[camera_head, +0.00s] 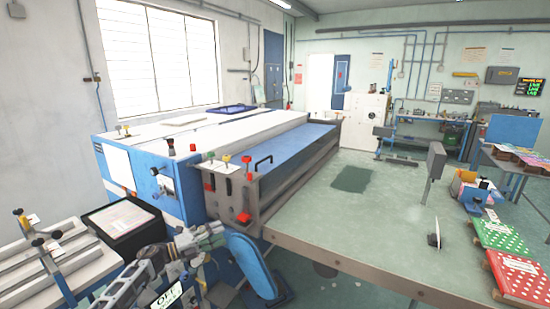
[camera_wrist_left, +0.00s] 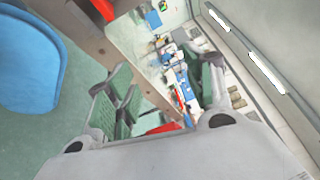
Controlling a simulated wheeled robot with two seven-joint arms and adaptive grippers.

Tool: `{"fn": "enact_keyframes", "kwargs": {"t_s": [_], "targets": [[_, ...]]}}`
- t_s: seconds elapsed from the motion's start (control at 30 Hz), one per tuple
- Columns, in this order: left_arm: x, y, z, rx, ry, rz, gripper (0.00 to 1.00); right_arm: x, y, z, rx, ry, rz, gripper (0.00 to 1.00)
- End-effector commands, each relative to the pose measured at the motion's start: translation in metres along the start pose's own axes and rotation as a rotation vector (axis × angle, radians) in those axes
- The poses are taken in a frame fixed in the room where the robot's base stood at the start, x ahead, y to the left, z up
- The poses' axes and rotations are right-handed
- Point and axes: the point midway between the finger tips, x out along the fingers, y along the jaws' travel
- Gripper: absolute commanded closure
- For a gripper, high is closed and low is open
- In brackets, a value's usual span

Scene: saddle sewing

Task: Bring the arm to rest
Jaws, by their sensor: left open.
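My left arm comes in low at the bottom left of the head view, and its left gripper (camera_head: 203,256) hangs beside a blue seat, in front of the long machine. In the left wrist view the left gripper (camera_wrist_left: 165,88) has its two green-padded fingers spread apart with nothing between them. Beyond the fingers are a table edge and small, tilted parts of the room. My right gripper is not in either view.
The blue seat (camera_head: 252,264) stands close right of the gripper. The long blue-and-white machine (camera_head: 150,170) is behind it. A black-rimmed box (camera_head: 122,216) and grey rails are at left. The green-grey table (camera_head: 350,230) is largely clear, with patterned stacks (camera_head: 512,275) at its right.

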Motion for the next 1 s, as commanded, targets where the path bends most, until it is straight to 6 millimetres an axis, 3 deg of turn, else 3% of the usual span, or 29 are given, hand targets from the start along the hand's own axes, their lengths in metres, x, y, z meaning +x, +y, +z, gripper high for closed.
{"fn": "enact_keyframes", "kwargs": {"t_s": [0.03, 0.27, 0.47, 0.77, 1.0], "targets": [[-0.004, 0.023, -0.003, -0.063, -0.045, 0.002, 0.47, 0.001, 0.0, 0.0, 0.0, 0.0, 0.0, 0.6], [-0.029, 0.117, -0.013, -0.335, -0.263, 0.023, 0.47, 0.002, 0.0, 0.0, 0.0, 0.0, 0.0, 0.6], [-0.059, 0.196, -0.035, -0.543, -0.435, 0.061, 0.47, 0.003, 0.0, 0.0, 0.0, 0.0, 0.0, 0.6], [-0.112, 0.303, -0.088, -0.815, -0.669, 0.137, 0.47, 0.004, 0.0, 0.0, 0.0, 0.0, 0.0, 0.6], [-0.159, 0.378, -0.146, -1.008, -0.843, 0.211, 0.47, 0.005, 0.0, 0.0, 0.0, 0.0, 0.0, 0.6]]}}
